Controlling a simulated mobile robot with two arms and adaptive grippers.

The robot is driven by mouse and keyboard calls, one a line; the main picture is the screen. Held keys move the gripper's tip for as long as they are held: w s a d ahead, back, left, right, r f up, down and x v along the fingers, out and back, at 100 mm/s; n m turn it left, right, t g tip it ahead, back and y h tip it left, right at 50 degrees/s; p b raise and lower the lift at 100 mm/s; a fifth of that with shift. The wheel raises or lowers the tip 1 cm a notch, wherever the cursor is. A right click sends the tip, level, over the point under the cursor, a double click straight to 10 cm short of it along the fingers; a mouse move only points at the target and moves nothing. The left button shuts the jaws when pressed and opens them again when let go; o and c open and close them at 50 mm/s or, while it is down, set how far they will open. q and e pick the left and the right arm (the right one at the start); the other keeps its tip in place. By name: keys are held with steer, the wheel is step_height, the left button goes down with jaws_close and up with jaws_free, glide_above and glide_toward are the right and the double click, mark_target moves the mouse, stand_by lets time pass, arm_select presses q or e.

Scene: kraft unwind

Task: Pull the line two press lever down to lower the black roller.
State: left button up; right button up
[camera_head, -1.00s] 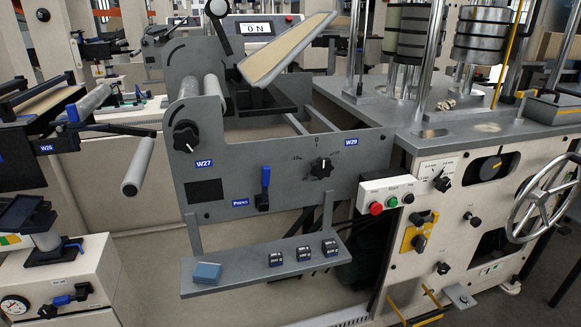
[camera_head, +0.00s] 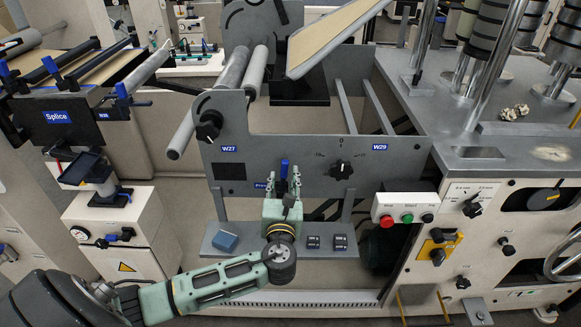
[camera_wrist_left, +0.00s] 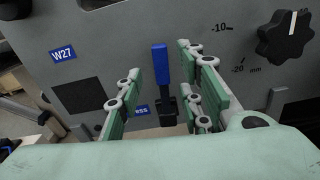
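The line two press lever has a blue handle (camera_head: 284,166) on the grey front panel between W27 and W29. The handle points up and also shows in the left wrist view (camera_wrist_left: 159,66) on a black base; its label is partly covered. My left gripper (camera_head: 283,182) is open in front of the panel. In the left wrist view its fingers (camera_wrist_left: 160,78) stand on either side of the lever, with gaps visible to the handle. Grey rollers (camera_head: 233,68) show above the panel; I cannot pick out the black roller. My right gripper is not in view.
A black knob (camera_head: 341,169) sits right of the lever, and another black knob (camera_head: 209,125) sits upper left. A button box (camera_head: 405,208) juts out at right.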

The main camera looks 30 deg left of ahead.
mark_target(284, 172)
arm_select(q)
steer(key=x, duration=0.5)
steer(key=shift+c, duration=0.2)
steer(key=shift+d, duration=0.1)
jaws_close()
steer(key=shift+f, duration=0.1)
